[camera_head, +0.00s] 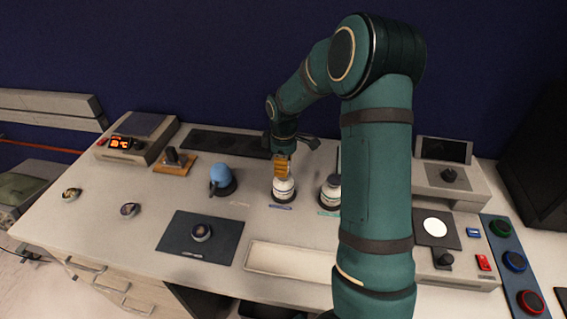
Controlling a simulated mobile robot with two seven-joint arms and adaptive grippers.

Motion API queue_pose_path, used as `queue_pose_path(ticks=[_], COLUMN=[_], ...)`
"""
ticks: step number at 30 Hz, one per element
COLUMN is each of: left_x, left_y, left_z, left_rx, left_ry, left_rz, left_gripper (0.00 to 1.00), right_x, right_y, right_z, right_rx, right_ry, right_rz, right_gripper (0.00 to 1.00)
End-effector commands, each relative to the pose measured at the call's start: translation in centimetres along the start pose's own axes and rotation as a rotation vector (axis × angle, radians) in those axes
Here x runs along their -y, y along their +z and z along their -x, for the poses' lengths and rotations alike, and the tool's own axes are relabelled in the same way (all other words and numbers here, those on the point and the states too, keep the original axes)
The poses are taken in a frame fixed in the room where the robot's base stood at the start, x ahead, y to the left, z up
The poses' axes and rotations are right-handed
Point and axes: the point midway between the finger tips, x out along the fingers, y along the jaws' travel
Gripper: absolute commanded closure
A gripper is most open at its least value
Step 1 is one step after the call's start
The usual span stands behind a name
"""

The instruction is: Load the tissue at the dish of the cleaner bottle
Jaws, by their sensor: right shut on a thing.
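My right arm reaches in from the lower right. Its gripper (282,157) points down over the worktop and is shut on a small orange-brown piece (282,167), which looks like the tissue. This piece is directly above the top of a white bottle (284,186) with a dark base. Whether the two touch is unclear. A second white bottle (329,190) stands to the right, partly hidden by my arm. I cannot tell from the labels which bottle is the cleaner. My left gripper is not in view.
A blue rounded object (220,175) on a dark base stands left of the bottles. A dark mat (180,238) holds a small round dish (201,232). A heater-like unit (133,138) is at the back left. Colored buttons (514,260) line the right side.

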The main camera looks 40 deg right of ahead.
Motion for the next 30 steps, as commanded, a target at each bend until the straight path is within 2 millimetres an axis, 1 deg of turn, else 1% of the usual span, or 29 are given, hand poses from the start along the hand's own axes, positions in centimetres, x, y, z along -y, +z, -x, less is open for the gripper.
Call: queue_pose_path(ticks=[17,30], left_x=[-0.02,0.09], left_y=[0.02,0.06], left_z=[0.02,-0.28], left_rx=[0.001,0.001], left_ry=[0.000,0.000], left_rz=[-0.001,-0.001], left_gripper=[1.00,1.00], right_x=[-0.01,0.00], right_y=[0.00,0.00], right_z=[0.04,-0.44], right_rx=[0.000,0.000], right_ry=[0.000,0.000], right_rz=[0.000,0.000], right_gripper=[0.84,0.84])
